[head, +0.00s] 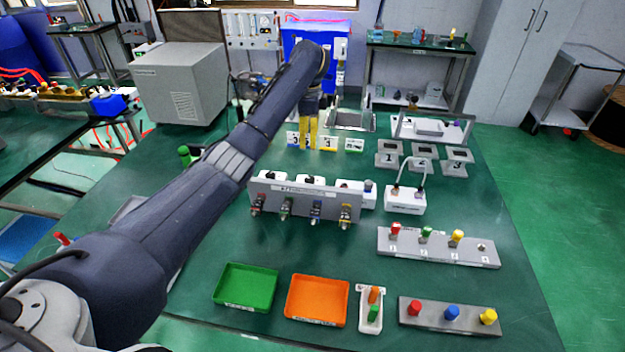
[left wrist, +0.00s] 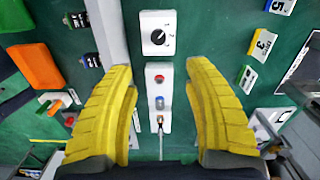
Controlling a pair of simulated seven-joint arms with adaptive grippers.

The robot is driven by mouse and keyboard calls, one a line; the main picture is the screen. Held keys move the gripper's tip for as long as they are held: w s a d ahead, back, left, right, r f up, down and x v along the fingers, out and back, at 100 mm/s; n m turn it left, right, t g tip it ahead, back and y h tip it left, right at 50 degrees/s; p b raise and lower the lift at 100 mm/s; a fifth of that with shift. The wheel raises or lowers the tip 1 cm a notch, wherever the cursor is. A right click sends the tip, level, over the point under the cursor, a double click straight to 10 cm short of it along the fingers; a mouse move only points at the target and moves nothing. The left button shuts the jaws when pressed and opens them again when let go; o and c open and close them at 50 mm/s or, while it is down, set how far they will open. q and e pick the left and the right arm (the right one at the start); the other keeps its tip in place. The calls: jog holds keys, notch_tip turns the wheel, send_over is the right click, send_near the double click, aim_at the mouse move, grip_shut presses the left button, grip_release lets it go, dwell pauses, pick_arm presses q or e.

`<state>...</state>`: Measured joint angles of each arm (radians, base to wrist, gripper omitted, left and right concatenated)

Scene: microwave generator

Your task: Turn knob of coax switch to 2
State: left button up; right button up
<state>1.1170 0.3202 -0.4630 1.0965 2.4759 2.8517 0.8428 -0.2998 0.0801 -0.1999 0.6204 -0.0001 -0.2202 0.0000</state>
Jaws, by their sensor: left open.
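The coax switch is a white plate (left wrist: 157,20) with a round black knob (left wrist: 158,37), in the top middle of the left wrist view. Small numerals are printed beside the knob. The number the light mark on the knob points at is too small to read surely. My left gripper (left wrist: 160,67) is open, its two yellow fingers spread wide and empty; the knob lies ahead of the fingertips, between their lines. In the head view my left gripper (head: 313,132) points down beyond the grey panel. I cannot make out the switch there. My right gripper is not in view.
A white box (left wrist: 158,98) with red and blue buttons lies between the fingers in the wrist view. Number cards (head: 354,145) stand near my gripper. A grey connector panel (head: 300,200), green tray (head: 219,300) and orange tray (head: 291,318) are nearer. Numbered stands (head: 422,165) stand right.

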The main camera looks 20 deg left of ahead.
aim_at(311, 178)
pick_arm(q)
jog(key=f, duration=1.7)
jog(key=shift+s+d+f, duration=0.1)
jog(key=shift+d+f, duration=0.1)
grip_shut()
dwell(0.4)
